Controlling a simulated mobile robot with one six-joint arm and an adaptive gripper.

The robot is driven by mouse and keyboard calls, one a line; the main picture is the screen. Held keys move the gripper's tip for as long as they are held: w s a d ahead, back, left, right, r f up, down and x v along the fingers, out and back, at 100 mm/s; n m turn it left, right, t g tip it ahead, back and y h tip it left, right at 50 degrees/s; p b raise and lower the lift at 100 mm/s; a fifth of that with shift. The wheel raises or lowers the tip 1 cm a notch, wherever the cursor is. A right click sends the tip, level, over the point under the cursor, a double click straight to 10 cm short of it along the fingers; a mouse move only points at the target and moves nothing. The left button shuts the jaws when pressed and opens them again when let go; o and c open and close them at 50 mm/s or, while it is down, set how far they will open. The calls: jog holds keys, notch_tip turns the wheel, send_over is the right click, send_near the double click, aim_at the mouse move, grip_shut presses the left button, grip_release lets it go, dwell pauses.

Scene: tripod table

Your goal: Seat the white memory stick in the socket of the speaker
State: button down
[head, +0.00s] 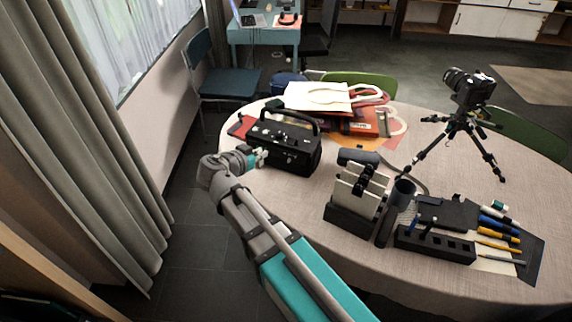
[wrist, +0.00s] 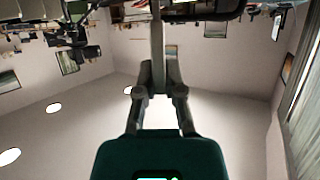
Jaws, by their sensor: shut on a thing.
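The speaker (head: 296,153) is a black box with a carry handle and knobs on its front, standing at the left side of the round table. My gripper (head: 259,156) is at the speaker's left front, close to its face; in this small view I cannot tell whether they touch. In the wrist view my gripper (wrist: 158,66) is shut on a narrow pale piece (wrist: 157,42), taken as the white memory stick. The speaker's dark edge (wrist: 205,14) shows at the top of the wrist view. The socket and the stick's tip are not clear in either view.
A red bag with papers (head: 350,118) lies behind the speaker. A camera on a tripod (head: 465,115) stands farther right. The table's front-left is clear.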

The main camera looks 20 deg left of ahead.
notch_tip(320, 180, down, 7)
jog(key=n+y+b, duration=0.2)
jog(key=b, duration=0.4)
jog(key=shift+w+f+t, duration=0.15)
jog(key=shift+f+t, duration=0.05)
jog(key=shift+t, duration=0.1)
jog(key=shift+a, duration=0.1)
jog(key=shift+w+a+f+b, duration=0.7)
jog(key=shift+w+f+b, duration=0.85)
jog(key=shift+w, duration=0.55)
jog(key=shift+w+a+f+b, duration=0.7)
jog(key=shift+w+f+b, duration=0.85)
jog(key=shift+w, duration=0.5)
jog(key=shift+w+a+f+b, duration=0.7)
jog(key=shift+w+f+b, duration=0.8)
jog(key=shift+w, duration=0.6)
jog(key=shift+w+a+f+b, duration=0.15)
jog(key=shift+w+f+b, duration=0.3)
jog(key=shift+b, duration=0.3)
jog(key=shift+f+b, duration=1.4)
jog(key=shift+f, duration=0.05)
